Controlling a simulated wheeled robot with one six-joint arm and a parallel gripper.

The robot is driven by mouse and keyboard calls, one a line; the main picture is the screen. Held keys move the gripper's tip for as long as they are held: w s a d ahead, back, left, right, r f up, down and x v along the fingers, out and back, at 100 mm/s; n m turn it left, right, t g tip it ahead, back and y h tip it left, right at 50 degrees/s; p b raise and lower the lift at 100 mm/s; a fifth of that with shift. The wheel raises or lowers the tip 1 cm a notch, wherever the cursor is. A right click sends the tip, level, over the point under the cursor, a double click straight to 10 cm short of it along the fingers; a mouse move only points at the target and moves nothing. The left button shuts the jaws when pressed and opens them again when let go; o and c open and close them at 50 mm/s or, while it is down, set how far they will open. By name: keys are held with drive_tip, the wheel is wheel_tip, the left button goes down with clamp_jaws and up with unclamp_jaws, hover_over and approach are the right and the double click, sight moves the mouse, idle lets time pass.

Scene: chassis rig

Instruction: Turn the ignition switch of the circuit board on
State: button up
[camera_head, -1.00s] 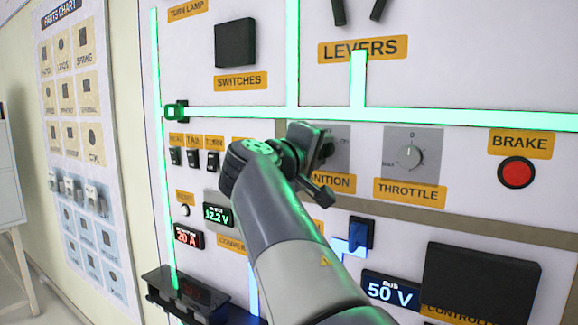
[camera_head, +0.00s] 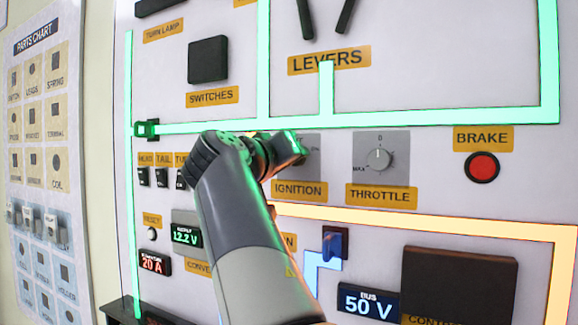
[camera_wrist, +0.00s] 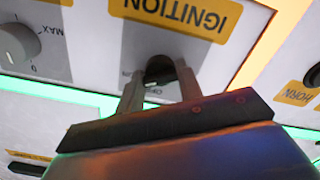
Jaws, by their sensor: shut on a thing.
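The ignition switch is a dark round knob (camera_wrist: 159,68) on a grey plate. In the wrist view it sits between the two fingers of my gripper (camera_wrist: 158,82), which is shut on it. The yellow IGNITION label (camera_wrist: 178,14) shows upside down beside the knob. In the head view my gripper (camera_head: 290,150) is at the ignition plate (camera_head: 311,146), above its IGNITION label (camera_head: 299,191). My gripper hides the knob there. A wide line (camera_head: 450,221) below the ignition on the circuit board (camera_head: 440,70) glows orange-yellow.
The throttle dial (camera_head: 379,158) and red brake button (camera_head: 482,166) are to the right. Small toggle switches (camera_head: 162,177) are at left. A blue lever switch (camera_head: 334,242) and a 50 V bus display (camera_head: 368,303) are below. Levers (camera_head: 305,18) hang above.

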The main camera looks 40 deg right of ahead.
idle(0.5)
drive_tip(key=o, duration=0.9)
drive_tip(key=v, duration=1)
drive_tip(key=shift+a+b, duration=0.4)
drive_tip(key=shift+b, duration=0.05)
drive_tip(key=shift+s+d, duration=0.1)
drive_tip(key=x, duration=1)
drive_tip(key=shift+d+p, duration=0.35)
drive_tip(key=shift+p, duration=0.05)
drive_tip(key=shift+a, duration=0.15)
